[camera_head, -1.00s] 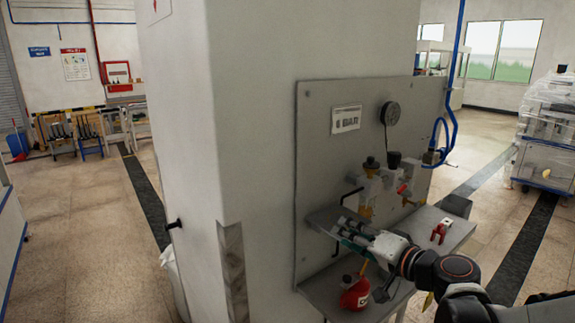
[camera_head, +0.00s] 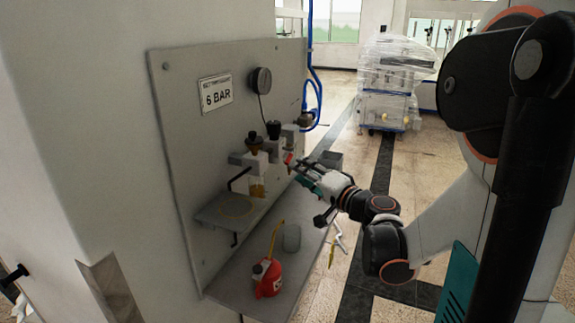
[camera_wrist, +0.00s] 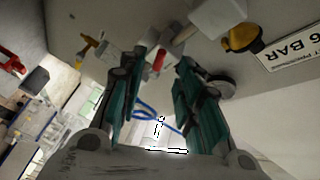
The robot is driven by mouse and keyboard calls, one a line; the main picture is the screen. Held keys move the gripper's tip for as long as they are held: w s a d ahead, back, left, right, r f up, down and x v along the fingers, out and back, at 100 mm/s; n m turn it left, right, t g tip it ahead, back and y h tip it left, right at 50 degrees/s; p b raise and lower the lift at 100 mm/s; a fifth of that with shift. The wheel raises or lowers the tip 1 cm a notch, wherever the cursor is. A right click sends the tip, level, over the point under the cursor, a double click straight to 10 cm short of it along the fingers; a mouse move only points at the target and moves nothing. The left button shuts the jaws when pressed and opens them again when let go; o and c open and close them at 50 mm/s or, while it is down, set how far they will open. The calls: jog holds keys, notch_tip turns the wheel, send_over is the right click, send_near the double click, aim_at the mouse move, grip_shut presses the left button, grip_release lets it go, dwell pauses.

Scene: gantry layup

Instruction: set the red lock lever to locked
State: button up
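The red lock lever (camera_head: 289,159) is a small red piece on the valve row of the grey panel, right of the black-knobbed regulator, just ahead of my fingertips. My gripper (camera_head: 294,168) reaches in from the right with its teal fingers toward the panel. In the wrist view the red lever (camera_wrist: 158,61) shows between the tips of my gripper (camera_wrist: 161,66), whose fingers are apart. I cannot tell whether they touch the lever. Its far end is partly hidden by the fitting around it.
Below are a small bracket shelf (camera_head: 212,212) and a lower shelf (camera_head: 225,268) with a red oil can (camera_head: 266,278).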

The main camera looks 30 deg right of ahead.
aim_at(288, 160)
jog(key=w, duration=0.5)
jog(key=w+a+b, duration=0.1)
jog(key=w, duration=0.1)
jog(key=shift+w, duration=0.2)
grip_shut()
